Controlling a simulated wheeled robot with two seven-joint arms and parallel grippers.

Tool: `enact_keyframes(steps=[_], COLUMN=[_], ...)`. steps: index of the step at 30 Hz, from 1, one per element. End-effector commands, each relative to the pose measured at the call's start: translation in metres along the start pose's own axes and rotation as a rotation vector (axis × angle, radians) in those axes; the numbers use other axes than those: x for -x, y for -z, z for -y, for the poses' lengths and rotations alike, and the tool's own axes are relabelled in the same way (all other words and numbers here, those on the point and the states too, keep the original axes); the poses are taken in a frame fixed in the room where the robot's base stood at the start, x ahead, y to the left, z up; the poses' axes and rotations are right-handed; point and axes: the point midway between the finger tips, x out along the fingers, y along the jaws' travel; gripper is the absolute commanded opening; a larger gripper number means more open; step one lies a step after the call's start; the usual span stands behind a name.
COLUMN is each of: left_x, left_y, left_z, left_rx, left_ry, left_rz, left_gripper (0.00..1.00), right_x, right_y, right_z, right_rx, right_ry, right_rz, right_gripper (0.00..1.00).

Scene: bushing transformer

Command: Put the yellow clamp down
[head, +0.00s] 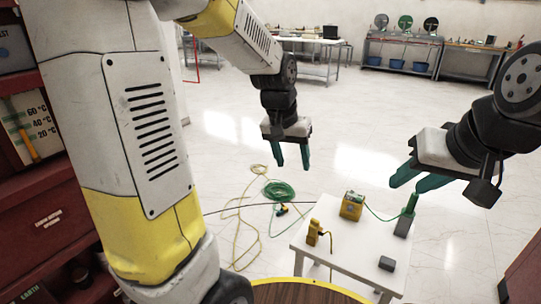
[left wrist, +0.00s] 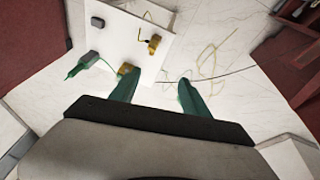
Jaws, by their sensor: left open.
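The yellow clamp (head: 313,232) stands on the left part of a small white table (head: 345,240), with a yellow cable beside it. It also shows in the left wrist view (left wrist: 154,44). My left gripper (head: 292,155) is open and empty, pointing down, above and behind the table in the head view. In the left wrist view its green fingers (left wrist: 158,88) are spread, apart from the clamp. My right gripper (head: 417,178) has its fingers apart, with nothing seen between them, above the table's right side.
A yellow box (head: 352,206) with a green cable, a green clamp (head: 408,207) on a grey block, and a dark grey block (head: 387,263) are on the table. Green and yellow cables (head: 278,191) lie on the floor. The table's front middle is clear.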

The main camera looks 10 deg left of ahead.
Motion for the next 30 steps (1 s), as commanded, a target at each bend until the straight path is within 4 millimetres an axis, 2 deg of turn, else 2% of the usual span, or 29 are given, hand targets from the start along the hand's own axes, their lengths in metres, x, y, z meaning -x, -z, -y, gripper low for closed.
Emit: enact_keyframes(steps=[1,3,6,10,15,18,30], left_x=[0.026,0.052,0.084,0.111,0.126,0.128,0.129], left_y=[-0.012,-0.031,-0.060,-0.096,-0.125,-0.132,-0.133], left_z=[0.004,0.007,0.010,0.012,0.012,0.012,0.011], left_rx=[0.015,0.029,0.049,0.069,0.082,0.085,0.086], left_ry=[-0.005,-0.011,-0.017,-0.019,-0.017,-0.016,-0.016], left_rz=[-0.041,-0.086,-0.148,-0.218,-0.274,-0.287,-0.290], left_gripper=[0.54,0.54,0.54,0.54,0.54,0.54,0.54], right_x=[0.000,0.000,0.000,0.000,0.000,0.000,0.000], right_y=[0.000,0.000,0.000,0.000,0.000,0.000,0.000], right_z=[0.000,0.000,0.000,0.000,0.000,0.000,0.000], right_rx=[0.000,0.000,0.000,0.000,0.000,0.000,0.000], right_ry=[0.000,0.000,0.000,0.000,0.000,0.000,0.000], right_rz=[0.000,0.000,0.000,0.000,0.000,0.000,0.000], right_gripper=[0.36,0.36,0.36,0.36,0.36,0.36,0.36])
